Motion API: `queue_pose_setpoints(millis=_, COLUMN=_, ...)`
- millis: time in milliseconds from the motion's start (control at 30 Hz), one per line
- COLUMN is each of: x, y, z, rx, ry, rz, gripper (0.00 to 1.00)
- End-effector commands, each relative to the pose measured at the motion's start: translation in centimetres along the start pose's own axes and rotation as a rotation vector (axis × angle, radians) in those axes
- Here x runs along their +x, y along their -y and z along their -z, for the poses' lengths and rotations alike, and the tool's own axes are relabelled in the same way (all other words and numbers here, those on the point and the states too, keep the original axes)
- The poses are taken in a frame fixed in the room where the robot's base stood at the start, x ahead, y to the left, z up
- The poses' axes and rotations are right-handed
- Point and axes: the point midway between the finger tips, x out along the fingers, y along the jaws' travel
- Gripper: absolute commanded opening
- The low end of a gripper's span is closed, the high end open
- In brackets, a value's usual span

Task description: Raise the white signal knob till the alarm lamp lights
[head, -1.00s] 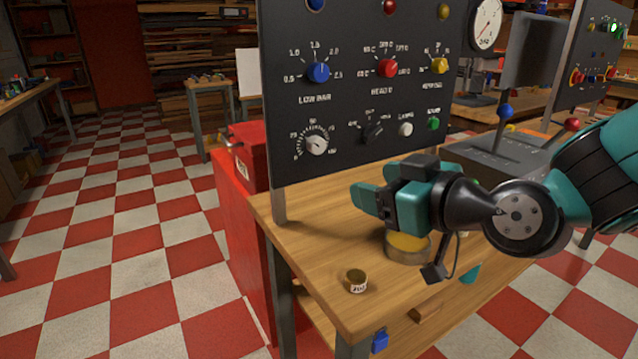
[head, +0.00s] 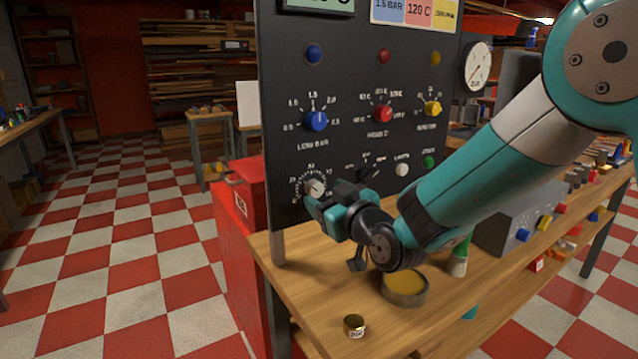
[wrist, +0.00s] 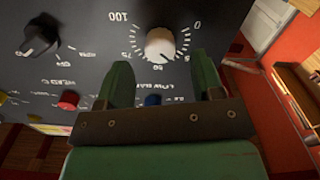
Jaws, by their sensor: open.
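The white knob (head: 317,186) sits at the lower left of the black panel, inside a printed scale. In the wrist view the knob (wrist: 160,44) shows upside down, with 0, 50, 75 and 100 around it; its exact setting is unclear. My gripper (head: 338,200) is open in front of the knob. In the wrist view its green fingers (wrist: 162,78) stand on either side of the knob's line, empty, with the knob just beyond the tips. Blue (head: 314,54), red (head: 384,55) and yellow (head: 435,58) lamps line the panel's top, none clearly lit; I cannot tell which is the alarm.
Blue (head: 316,121), red (head: 382,113) and yellow (head: 432,108) knobs sit above. A black knob (wrist: 42,38) and a white button (head: 402,169) are on the same row. A round tin (head: 405,290) and a small jar (head: 354,326) stand on the wooden bench (head: 310,295).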

Motion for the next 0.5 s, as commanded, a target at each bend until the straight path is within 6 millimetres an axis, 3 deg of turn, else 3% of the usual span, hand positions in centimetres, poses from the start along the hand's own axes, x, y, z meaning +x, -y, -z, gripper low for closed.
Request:
queue_pose_setpoints(millis=200, x=2.7, y=0.1, z=0.0, rx=-0.001, ry=0.0, rz=0.001, gripper=0.61)
queue_pose_setpoints(millis=500, x=3.3, y=0.0, z=-0.1, rx=0.0, ry=0.001, rz=0.0, gripper=0.61)
